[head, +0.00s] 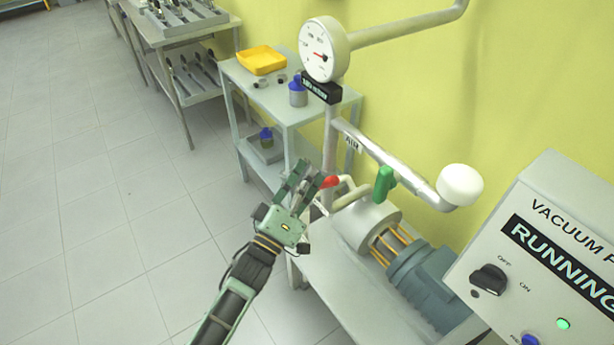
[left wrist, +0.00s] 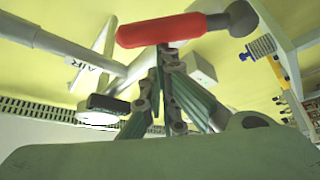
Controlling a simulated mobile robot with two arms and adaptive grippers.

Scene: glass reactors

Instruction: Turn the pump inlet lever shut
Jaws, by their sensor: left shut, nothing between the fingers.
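A lever with a red handle (head: 330,182) sits on the piping by the pump (head: 372,225), beside a bent pale pipe. In the left wrist view the red handle (left wrist: 162,30) lies across the top, roughly level in the picture, joined to a grey rounded end at its right. My left gripper (head: 314,176) is right beside the red handle. Its fingers (left wrist: 163,55) are shut with nothing between them, their tips at the handle's edge; I cannot tell if they touch it. A green handle (head: 384,184) sits on the white pipe to the right. My right gripper is out of view.
A round gauge (head: 322,50) stands on the upright pipe. A control box (head: 545,250) reading RUNNING fills the lower right. A grey shelf cart (head: 290,110) with a yellow tray (head: 262,60) and a blue-capped bottle (head: 298,93) stands behind. Floor at left is clear.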

